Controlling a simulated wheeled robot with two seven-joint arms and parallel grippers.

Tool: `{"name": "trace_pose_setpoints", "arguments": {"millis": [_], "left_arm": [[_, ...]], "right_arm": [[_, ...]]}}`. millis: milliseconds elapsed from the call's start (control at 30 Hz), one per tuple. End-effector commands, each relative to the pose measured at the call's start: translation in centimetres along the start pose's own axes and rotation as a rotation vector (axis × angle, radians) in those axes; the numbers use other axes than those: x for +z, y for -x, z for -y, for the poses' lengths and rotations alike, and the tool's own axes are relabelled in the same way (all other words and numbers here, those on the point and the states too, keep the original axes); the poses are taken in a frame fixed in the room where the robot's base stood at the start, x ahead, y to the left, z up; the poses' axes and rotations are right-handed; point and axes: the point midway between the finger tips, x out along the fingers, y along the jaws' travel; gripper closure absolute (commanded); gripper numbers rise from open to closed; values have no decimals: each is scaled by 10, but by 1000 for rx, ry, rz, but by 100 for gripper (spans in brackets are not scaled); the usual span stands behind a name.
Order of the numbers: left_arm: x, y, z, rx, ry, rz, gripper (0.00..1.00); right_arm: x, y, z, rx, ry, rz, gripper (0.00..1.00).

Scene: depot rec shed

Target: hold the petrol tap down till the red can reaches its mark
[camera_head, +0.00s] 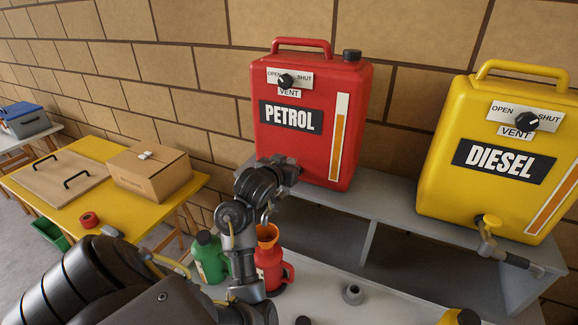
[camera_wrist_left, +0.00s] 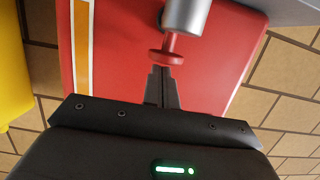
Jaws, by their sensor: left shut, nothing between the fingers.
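The red petrol container (camera_head: 345,85) stands on a grey shelf, its vent knob (camera_head: 285,80) apparently turned towards OPEN. In the left wrist view its tap shows as a silver body (camera_wrist_left: 185,15) with a red button (camera_wrist_left: 167,57). My left gripper (camera_head: 285,168) is shut and empty. In the wrist view its fingertips (camera_wrist_left: 164,72) are at the button's face; I cannot tell whether they press it. The red can (camera_head: 265,275) stands below, with an orange funnel (camera_head: 267,234) in its mouth. My left arm partly hides the can; its mark and level are not visible. My right gripper is not in view.
A yellow diesel container (camera_head: 440,180) with its own tap (camera_head: 487,240) stands to the right. A green can (camera_head: 209,262) is left of the red can. A yellow table (camera_head: 92,152) with a cardboard box (camera_head: 150,172) is at the left.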

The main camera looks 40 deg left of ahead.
Motion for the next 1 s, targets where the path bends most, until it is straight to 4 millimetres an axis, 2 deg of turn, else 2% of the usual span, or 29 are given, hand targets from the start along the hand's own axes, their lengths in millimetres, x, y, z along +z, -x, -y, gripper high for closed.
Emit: {"name": "trace_pose_setpoints", "arguments": {"millis": [233, 433, 1000], "left_arm": [[1, 0, 0, 0, 0, 1, 100], [21, -5, -1, 1, -2, 4, 100], [20, -5, 0, 0, 1, 6, 100]], "right_arm": [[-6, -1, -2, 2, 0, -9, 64], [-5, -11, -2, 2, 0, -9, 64], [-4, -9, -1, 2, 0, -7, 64]]}}
